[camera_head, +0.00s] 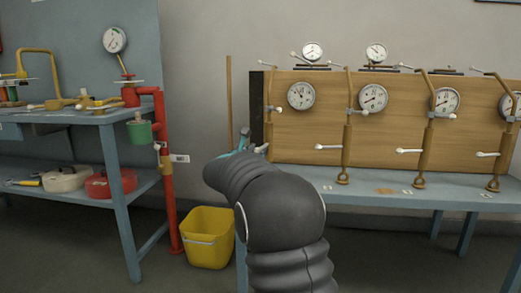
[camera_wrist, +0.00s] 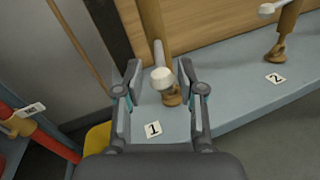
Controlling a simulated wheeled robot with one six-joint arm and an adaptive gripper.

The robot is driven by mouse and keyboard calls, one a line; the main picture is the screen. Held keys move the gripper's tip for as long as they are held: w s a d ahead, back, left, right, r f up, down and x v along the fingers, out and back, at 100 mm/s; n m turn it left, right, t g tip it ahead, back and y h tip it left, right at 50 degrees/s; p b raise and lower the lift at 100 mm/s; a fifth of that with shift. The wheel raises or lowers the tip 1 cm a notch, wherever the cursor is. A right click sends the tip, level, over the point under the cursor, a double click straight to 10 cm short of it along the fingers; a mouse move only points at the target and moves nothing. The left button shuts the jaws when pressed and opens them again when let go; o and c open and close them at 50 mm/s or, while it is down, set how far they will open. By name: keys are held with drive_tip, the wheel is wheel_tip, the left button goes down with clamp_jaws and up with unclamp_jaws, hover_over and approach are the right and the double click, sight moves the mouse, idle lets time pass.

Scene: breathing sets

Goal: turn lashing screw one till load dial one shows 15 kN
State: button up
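Lashing screw one is seen in the wrist view as a wooden-brown post (camera_wrist: 153,20) with a white-tipped handle (camera_wrist: 162,78) and a brown hooked foot (camera_wrist: 172,97). A card marked 1 (camera_wrist: 152,129) lies in front of it. My gripper (camera_wrist: 159,74) is open, its fingers on either side of the handle's white tip, with gaps showing. In the head view my arm hides most of the gripper and the screw's lower part. The leftmost board dial (camera_head: 301,95), which appears to be load dial one, is visible; its scale is too small to read.
More screws (camera_head: 347,140) with side handles and dials (camera_head: 373,98) stand to the right along the wooden board (camera_head: 395,130). A card marked 2 (camera_wrist: 275,78) lies on the bench (camera_wrist: 240,95). A yellow bin (camera_head: 207,240) and red pipe (camera_head: 168,200) are at left.

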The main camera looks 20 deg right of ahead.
sight(261, 148)
drive_tip(key=shift+x, duration=1.55)
clamp_jaws()
drive_tip(key=shift+f, duration=0.1)
